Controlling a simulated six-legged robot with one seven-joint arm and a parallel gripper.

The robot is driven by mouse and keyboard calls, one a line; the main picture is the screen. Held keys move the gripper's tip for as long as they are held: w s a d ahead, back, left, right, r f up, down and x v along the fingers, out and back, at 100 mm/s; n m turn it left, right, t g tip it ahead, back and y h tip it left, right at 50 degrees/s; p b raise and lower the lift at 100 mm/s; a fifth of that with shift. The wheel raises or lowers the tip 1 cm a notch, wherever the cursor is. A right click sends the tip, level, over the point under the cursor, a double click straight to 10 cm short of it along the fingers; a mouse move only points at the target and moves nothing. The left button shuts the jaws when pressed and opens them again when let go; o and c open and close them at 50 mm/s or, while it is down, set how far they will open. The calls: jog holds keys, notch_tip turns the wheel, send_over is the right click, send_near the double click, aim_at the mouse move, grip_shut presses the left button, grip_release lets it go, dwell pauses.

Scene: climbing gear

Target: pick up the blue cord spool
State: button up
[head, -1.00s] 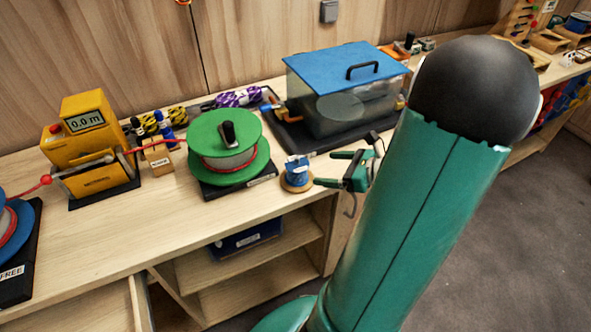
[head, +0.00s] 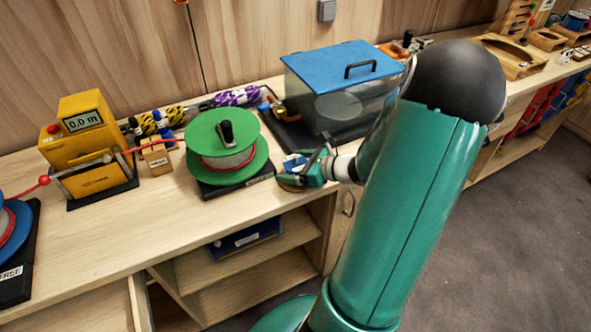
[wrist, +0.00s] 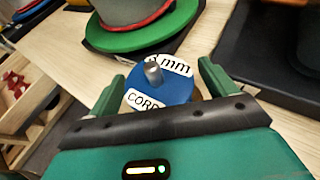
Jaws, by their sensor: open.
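The blue cord spool (head: 293,162) stands near the front edge of the bench, right of the green reel, on a round wooden base (head: 288,184). In the head view my gripper partly hides it. In the wrist view the spool (wrist: 160,84) shows its blue top, a metal peg and white labels reading "mm" and "CORD". My gripper (head: 304,171) is open at the spool. In the wrist view its two green fingers (wrist: 162,86) stand on the left and right of the spool, with visible gaps. Whether they touch it lower down is hidden.
The green reel (head: 222,137) stands close on the left. A clear box with a blue lid (head: 335,65) on a black tray stands behind. A yellow meter machine (head: 86,140) is further left. Bare bench lies in front of the reel, with open shelves (head: 245,262) below.

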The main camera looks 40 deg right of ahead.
jog(key=shift+c, duration=0.4)
jog(key=c, duration=1)
jog(key=shift+r, duration=0.1)
